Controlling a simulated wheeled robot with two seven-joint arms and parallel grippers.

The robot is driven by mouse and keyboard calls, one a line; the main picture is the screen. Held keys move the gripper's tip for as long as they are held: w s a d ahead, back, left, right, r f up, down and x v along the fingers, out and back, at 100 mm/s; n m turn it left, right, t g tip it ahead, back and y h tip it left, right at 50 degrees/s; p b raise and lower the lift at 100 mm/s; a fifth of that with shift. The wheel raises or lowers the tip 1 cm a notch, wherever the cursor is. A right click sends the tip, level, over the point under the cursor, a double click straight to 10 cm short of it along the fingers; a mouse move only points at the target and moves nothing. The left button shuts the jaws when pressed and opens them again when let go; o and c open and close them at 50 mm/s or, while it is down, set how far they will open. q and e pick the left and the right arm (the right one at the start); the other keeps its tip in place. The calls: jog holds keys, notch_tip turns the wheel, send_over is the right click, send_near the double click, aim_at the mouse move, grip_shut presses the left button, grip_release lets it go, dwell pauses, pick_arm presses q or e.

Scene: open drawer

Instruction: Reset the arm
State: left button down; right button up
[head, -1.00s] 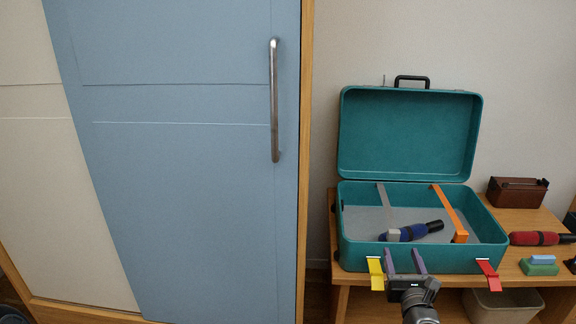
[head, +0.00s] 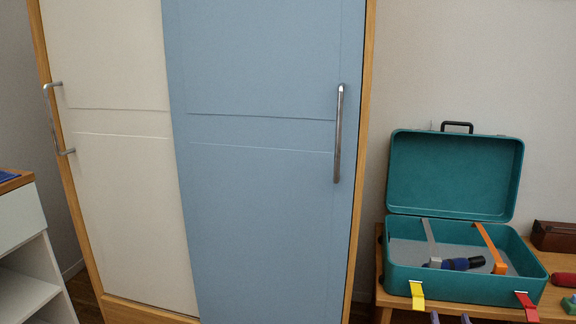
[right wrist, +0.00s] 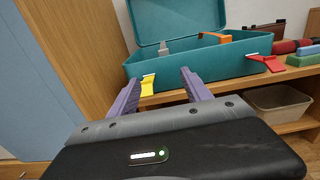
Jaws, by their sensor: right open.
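My right gripper (right wrist: 158,92) is open and empty in the right wrist view, its two purple fingers apart in front of the teal suitcase (right wrist: 202,62). In the head view only its fingertips (head: 450,319) show at the bottom edge, below the suitcase front. The suitcase (head: 455,283) stands open on a wooden table, lid up. A blue and black flashlight-like item (head: 462,264) lies inside, with a grey strap (head: 431,243) and an orange strap (head: 490,248). A yellow latch (head: 417,295) and a red latch (head: 527,306) hang on its front. My left gripper is out of view.
A wardrobe with a cream door (head: 115,180) and a blue door (head: 265,200) stands left of the table (head: 384,285). A white shelf unit (head: 22,250) is at far left. A beige bin (right wrist: 275,103) sits under the table. A brown box (head: 556,236) lies right of the suitcase.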

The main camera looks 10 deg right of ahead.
jog(key=w+a+f+n+y, duration=0.2)
jog(key=a+f+n+y, duration=0.15)
jog(key=a, duration=0.65)
jog(key=w+a+f+n+y, duration=0.25)
jog(key=a+n+y, duration=0.2)
jog(key=a, duration=0.55)
jog(key=s+a+f+n+g+y, duration=0.3)
jog(key=a+f+n, duration=0.1)
jog(key=a, duration=0.4)
jog(key=s+a+f+n+g+y, duration=0.2)
jog(key=s+a+f+n, duration=0.15)
jog(key=a, duration=0.55)
jog(key=s+a+f+n+g+y, duration=0.1)
jog(key=s+a+f+n+g, duration=0.2)
jog(key=s+a+f+n, duration=0.3)
jog(key=s+a+f+n+g, duration=0.4)
jog(key=s+n, duration=0.1)
jog(key=s, duration=0.3)
jog(key=s+d+f+n+g+h, duration=0.4)
jog(key=s+d+f+n, duration=0.3)
jog(key=s+d+n, duration=0.35)
notch_tip(320, 180, up, 26)
jog(key=a+p, duration=0.1)
jog(key=p, duration=2.5)
jog(key=shift+n, duration=0.4)
